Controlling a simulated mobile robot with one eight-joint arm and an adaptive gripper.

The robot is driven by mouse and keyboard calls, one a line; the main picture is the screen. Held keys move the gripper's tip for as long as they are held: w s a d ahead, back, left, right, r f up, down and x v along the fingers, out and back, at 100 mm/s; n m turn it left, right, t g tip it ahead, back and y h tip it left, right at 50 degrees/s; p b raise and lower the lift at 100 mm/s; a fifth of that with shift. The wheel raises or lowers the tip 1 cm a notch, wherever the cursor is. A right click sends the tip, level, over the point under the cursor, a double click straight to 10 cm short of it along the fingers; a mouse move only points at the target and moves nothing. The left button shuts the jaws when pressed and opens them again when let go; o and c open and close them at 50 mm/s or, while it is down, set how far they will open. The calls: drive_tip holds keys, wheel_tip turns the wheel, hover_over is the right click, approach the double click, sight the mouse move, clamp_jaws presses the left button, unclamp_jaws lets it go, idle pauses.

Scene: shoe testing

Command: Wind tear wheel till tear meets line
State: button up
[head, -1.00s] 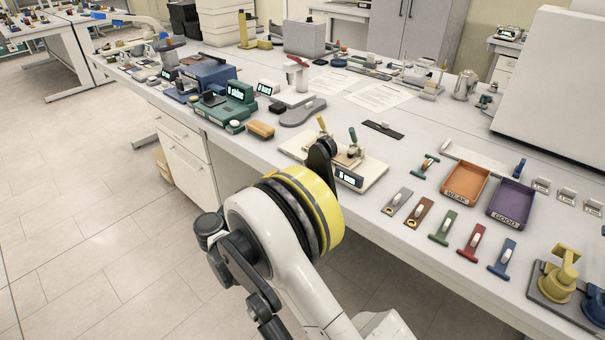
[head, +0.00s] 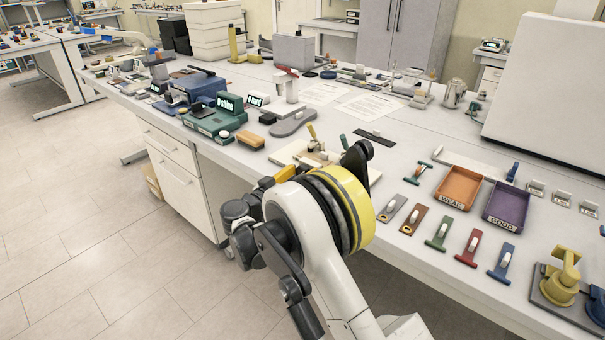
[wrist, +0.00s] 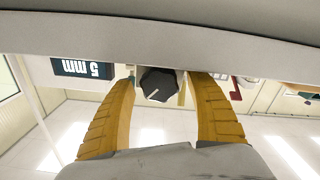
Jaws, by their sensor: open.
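The tear tester, a cream base plate (head: 284,154) with small clamp levers (head: 312,131), sits at the front edge of the bench. My arm hides much of it. In the wrist view a dark faceted knob with a pale pointer line, apparently the tear wheel (wrist: 158,85), shows between my fingers. Beside it a dark display (wrist: 82,69) reads "5 mm". My gripper (wrist: 162,78) is open, with one yellow finger on each side of the knob; I cannot tell if either touches it. The tear and the line are not visible.
Right of the tester lie several coloured handled strips (head: 439,232), an orange WEAK tray (head: 457,190) and a purple GOOD tray (head: 508,205). A green instrument (head: 214,118) and a grey sole-shaped piece (head: 293,122) stand to the left. A pale edge (wrist: 160,38) crosses the wrist view.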

drive_tip(key=c, duration=1.2)
drive_tip(key=shift+m, duration=0.3)
drive_tip(key=m, duration=0.3)
drive_tip(key=shift+m, duration=2)
drive_tip(key=o, duration=1.2)
drive_tip(key=shift+d, duration=0.1)
